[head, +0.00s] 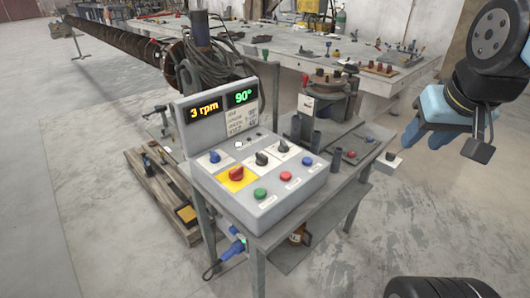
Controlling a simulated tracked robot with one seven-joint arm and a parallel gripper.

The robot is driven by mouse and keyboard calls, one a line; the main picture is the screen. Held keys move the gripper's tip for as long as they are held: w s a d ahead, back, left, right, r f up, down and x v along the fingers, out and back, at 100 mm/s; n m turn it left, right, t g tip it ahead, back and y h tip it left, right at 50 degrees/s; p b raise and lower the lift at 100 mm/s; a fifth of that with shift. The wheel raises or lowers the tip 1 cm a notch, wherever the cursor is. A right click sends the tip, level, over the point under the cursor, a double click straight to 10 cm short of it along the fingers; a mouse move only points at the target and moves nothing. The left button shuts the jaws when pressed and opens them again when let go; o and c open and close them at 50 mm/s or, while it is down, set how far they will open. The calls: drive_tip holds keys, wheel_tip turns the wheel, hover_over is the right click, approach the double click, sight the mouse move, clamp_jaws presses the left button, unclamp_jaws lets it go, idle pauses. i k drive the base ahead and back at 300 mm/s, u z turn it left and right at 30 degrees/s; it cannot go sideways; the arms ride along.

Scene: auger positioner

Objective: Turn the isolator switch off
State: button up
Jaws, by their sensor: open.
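The control panel (258,208) is a grey sloped box on a small metal table. A red rotary knob (236,174) on a yellow plate (238,184) sits at its left middle and looks like the isolator switch. Its exact pointing direction is too small to tell. The upright display (221,107) behind reads "3 rpm" in orange and "90°" in green. My gripper (450,134), with blue and dark parts, is at the upper right, open. It is well to the right of the panel, apart from the knob, and nothing shows in it.
The panel also carries a blue knob (214,157), black knobs (262,158), a green button (260,194) and red buttons (286,176). A clamp fixture (328,100) stands behind right. A long auger (118,43) lies at back left. The space between gripper and panel looks mostly free.

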sight(236, 174)
drive_tip(key=z, duration=0.7)
drive_tip(key=k, duration=0.8)
drive_tip(key=u, duration=0.7)
drive_tip(key=i, duration=0.95)
